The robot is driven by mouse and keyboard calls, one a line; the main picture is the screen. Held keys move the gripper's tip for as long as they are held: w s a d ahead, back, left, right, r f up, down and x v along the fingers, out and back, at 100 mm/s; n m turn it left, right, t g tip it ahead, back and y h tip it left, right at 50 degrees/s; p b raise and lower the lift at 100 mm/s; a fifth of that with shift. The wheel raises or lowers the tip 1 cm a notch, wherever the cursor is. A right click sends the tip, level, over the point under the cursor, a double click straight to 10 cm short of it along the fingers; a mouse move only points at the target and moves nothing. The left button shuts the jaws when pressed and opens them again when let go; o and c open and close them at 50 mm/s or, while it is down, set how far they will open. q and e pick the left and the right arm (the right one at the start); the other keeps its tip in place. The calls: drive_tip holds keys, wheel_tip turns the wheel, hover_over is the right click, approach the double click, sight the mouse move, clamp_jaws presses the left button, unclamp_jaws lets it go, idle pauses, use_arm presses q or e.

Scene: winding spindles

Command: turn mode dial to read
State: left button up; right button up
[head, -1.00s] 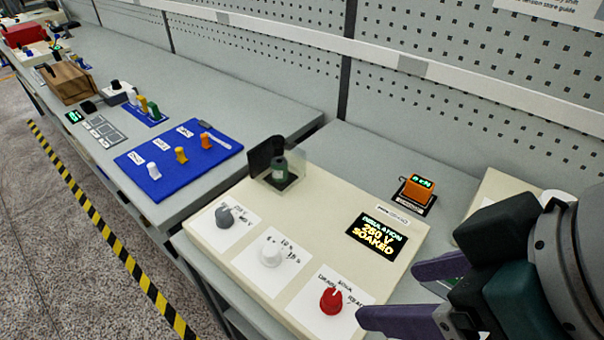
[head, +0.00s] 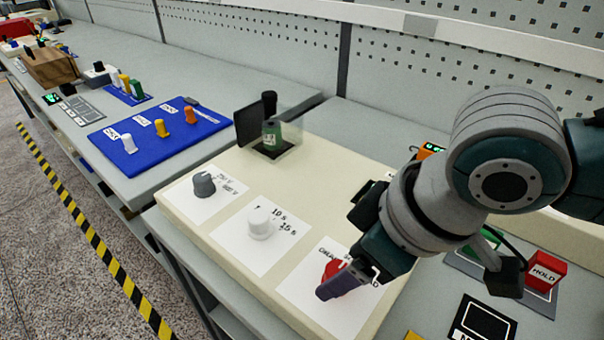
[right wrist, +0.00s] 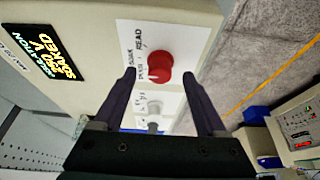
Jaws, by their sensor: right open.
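The red mode dial (head: 331,268) sits on a white label card at the near right of the cream panel. My right gripper (head: 342,280) is right over it, and a purple finger hides part of the dial and its labels in the head view. In the right wrist view the red dial (right wrist: 159,65) shows between the two spread fingertips of my right gripper (right wrist: 160,78). The jaws are open; I cannot tell whether they touch the dial. The word READ stands beside it, with SOAK and another label nearby. My left gripper is out of view.
A white dial (head: 260,223) and a grey dial (head: 203,185) sit left of the red one on the cream panel (head: 330,170). A display (right wrist: 52,45) reads 250 V SOAKED. A green cylinder (head: 271,135) stands at the back. A red HOLD block (head: 545,274) is at right.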

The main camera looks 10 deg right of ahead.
drive_tip(key=shift+x, duration=0.85)
clamp_jaws()
